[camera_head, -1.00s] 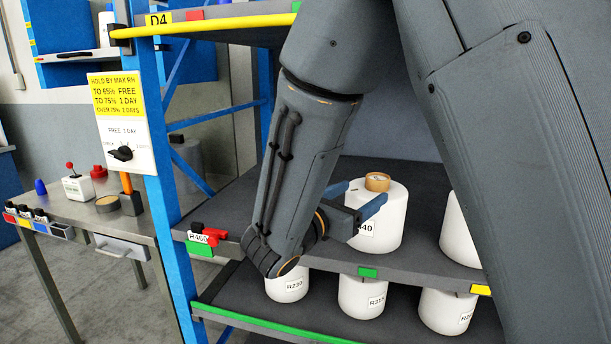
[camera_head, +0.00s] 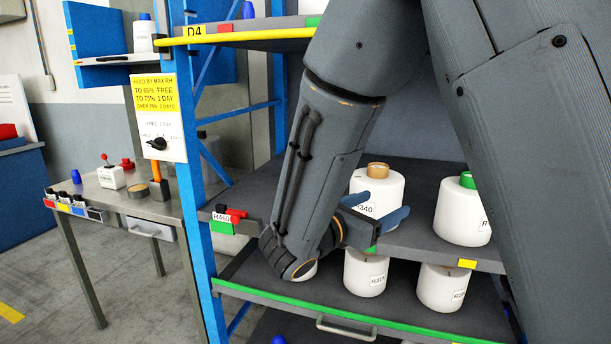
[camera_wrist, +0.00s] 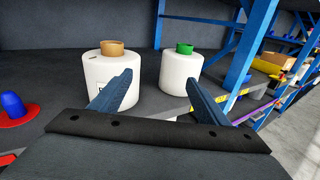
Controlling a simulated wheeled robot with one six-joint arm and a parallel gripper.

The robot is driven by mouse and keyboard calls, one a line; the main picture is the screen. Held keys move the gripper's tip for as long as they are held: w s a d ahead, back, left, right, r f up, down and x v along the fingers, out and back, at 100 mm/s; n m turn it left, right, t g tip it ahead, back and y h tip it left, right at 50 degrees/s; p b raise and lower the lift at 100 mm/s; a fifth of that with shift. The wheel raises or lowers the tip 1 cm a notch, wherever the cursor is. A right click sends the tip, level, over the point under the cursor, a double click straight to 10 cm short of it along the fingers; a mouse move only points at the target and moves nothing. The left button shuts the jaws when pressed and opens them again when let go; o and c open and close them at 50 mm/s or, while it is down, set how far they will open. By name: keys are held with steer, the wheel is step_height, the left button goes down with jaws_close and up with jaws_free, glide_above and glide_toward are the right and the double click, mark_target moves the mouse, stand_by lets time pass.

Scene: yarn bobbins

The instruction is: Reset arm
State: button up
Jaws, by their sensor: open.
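My gripper (camera_head: 379,207) is at the front edge of the rack's middle shelf, its two blue fingers spread apart with nothing between them. In the wrist view the open fingers (camera_wrist: 158,95) point toward the white bobbin with a tan core (camera_wrist: 107,69). That bobbin, labelled R340, stands upright on the shelf behind the fingers in the head view (camera_head: 390,188). I cannot tell whether a finger touches it. My forearm hides part of the shelves.
A white bobbin with a green core (camera_head: 463,211) stands to the right. Several bobbins, including one (camera_head: 366,273), stand on the shelf below. A blue rack post (camera_head: 184,200) and yellow-edged upper shelf (camera_head: 245,36) flank my arm. A metal table (camera_head: 120,201) is at left.

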steer(key=s+d+f+m+g+y, duration=0.3)
steer(key=s+d+f+m+g, duration=0.3)
steer(key=s, duration=0.3)
steer(key=s+d+f+m+g+y, duration=0.2)
steer(key=s+d+f+m+g, duration=0.2)
steer(key=s+f+m+g, duration=0.35)
steer(key=s+a+f+m+t+y, duration=0.2)
steer(key=a+m+y, duration=0.4)
steer(key=m, duration=0.6)
steer(key=shift+a+f+m+t+y, duration=0.2)
steer(key=shift+f+m+t+y, duration=0.25)
steer(key=shift+y, duration=0.55)
